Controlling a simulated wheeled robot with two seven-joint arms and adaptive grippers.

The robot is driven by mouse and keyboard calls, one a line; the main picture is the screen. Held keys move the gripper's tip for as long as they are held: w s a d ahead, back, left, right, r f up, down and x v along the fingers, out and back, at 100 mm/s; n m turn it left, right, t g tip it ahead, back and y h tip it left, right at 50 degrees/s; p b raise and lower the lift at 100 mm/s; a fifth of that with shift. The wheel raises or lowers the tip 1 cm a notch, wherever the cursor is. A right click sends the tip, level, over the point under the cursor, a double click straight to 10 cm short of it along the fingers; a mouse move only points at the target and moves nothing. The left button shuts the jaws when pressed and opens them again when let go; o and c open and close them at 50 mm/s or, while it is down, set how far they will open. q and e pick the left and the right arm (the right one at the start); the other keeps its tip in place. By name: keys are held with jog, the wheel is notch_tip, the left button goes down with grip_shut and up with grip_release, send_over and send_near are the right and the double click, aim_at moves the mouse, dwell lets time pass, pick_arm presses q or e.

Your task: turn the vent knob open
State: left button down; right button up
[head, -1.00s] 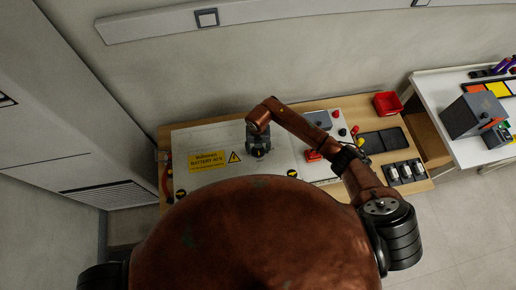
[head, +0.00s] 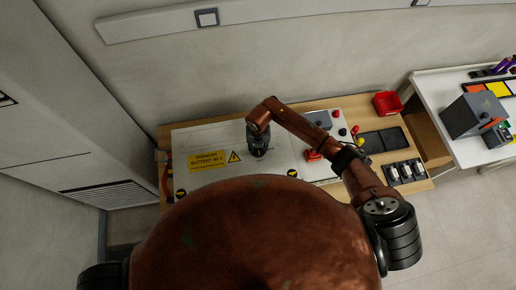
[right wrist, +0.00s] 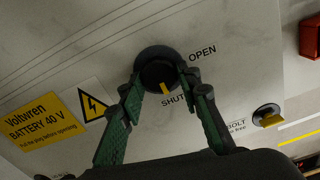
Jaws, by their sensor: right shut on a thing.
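The vent knob (right wrist: 157,74) is a round black knob with a yellow pointer, on the light grey battery lid. In the right wrist view the pointer faces the printed word SHUT (right wrist: 173,101); the word OPEN (right wrist: 202,53) lies up and to the right. My right gripper (right wrist: 161,82) has its green-padded fingers on both sides of the knob, shut on it. In the head view my right gripper (head: 258,151) stands over the lid (head: 207,136) and hides the knob. My left gripper is out of view.
A yellow battery label (head: 207,161) and a warning triangle lie left of the knob. Another knob with a yellow bar (right wrist: 268,117) sits to the right in the wrist view. A red bin (head: 387,104) and black trays (head: 380,141) stand on the bench's right.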

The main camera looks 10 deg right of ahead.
jog(key=n+b, duration=0.1)
jog(key=n, duration=0.1)
jog(key=n+b, duration=0.2)
jog(key=n, duration=0.1)
jog(key=shift+d+f+b, duration=0.15)
jog(key=shift+b, duration=0.15)
jog(key=n+b, duration=0.3)
jog(key=n, duration=0.1)
jog(key=shift+w+b, duration=0.1)
jog(key=shift+b, duration=0.3)
jog(key=n+b, duration=0.4)
jog(key=n, duration=0.1)
jog(key=shift+n+b, duration=1.55)
jog(key=shift+n, duration=0.45)
jog(key=o, duration=1.2)
jog(key=shift+c, duration=0.2)
